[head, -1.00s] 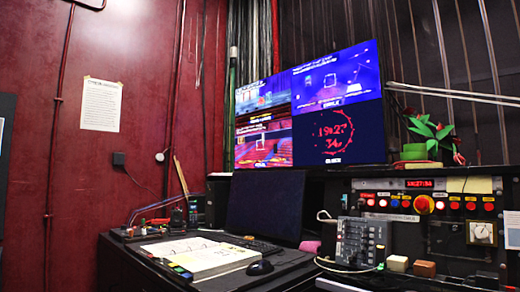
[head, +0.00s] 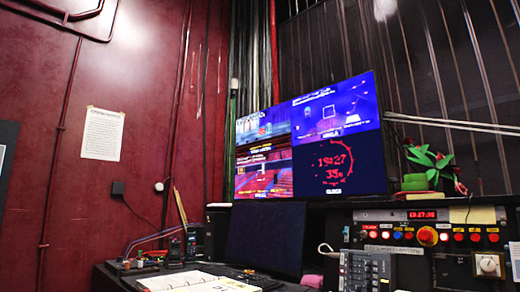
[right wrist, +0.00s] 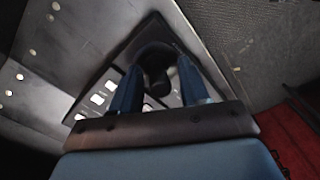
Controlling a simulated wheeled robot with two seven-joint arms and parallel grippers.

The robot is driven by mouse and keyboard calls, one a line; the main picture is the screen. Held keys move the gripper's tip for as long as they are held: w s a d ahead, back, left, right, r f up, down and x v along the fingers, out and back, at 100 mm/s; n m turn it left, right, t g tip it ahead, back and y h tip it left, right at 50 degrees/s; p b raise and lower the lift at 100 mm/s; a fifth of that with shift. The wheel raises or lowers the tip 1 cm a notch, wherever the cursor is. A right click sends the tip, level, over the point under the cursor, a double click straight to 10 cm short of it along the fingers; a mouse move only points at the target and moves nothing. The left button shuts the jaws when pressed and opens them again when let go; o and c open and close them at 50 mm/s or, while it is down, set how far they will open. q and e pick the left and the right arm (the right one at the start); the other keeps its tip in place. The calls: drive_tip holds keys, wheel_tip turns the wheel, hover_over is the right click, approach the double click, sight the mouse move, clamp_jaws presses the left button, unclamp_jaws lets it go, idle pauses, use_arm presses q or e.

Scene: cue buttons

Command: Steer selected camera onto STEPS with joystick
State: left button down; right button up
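The wall screen (head: 338,101) carries several camera pictures. Its upper-right picture (head: 340,108) is blue with a small white frame outline, and its lower-left picture (head: 263,176) shows red rows. The small captions are too blurred to read, so I cannot pick out STEPS. In the right wrist view, a dark knob that looks like the joystick (right wrist: 157,75) stands between the two blue fingers of my right gripper (right wrist: 160,65). The fingers are apart on either side of it. I cannot tell whether they touch it. My left gripper is in no view.
The control desk (head: 398,216) has lit buttons, a red clock display and a grey fader box (head: 366,272). In the wrist view, several pale buttons (right wrist: 97,99) lie beside the left finger.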

wheel_tip(320, 180, up, 3)
drive_tip(key=p, duration=0.2)
drive_tip(key=shift+f+p, duration=0.1)
drive_tip(key=shift+p, duration=0.25)
drive_tip(key=shift+r+p, duration=0.3)
drive_tip(key=shift+r, duration=2.05)
